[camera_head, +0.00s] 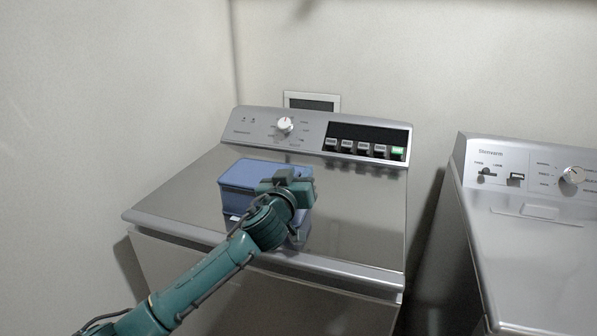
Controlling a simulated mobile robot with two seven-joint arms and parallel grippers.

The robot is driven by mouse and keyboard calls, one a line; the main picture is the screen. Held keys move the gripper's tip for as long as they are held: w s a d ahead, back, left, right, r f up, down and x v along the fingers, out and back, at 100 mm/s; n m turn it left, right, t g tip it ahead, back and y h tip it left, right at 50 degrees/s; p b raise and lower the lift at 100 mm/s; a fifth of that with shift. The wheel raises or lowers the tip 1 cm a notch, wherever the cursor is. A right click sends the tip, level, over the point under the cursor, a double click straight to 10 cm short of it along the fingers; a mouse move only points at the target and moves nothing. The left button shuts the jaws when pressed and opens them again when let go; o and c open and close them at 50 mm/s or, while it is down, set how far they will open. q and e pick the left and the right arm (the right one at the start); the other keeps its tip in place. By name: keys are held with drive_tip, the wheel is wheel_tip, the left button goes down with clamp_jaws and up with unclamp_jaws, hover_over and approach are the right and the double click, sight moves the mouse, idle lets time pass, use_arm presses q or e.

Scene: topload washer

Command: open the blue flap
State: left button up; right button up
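A blue box (240,176) with a closed blue flap on top sits on the lid of the topload washer (350,215). A lighter band shows low on the box's front. My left gripper (290,182) is at the right part of the box, in front of it and over its top right edge. The wrist hides the fingertips and the box's right front, so I cannot tell whether the gripper is open or touches the box. My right gripper is out of view.
The washer's control panel (315,136) with a white knob and several buttons, one green, stands behind the box. A second machine (540,230) stands at the right, across a gap. The lid right of the box is clear. A wall is at the left.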

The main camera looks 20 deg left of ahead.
use_arm(q)
drive_tip(key=shift+w, duration=0.25)
drive_tip(key=shift+c, duration=0.4)
clamp_jaws()
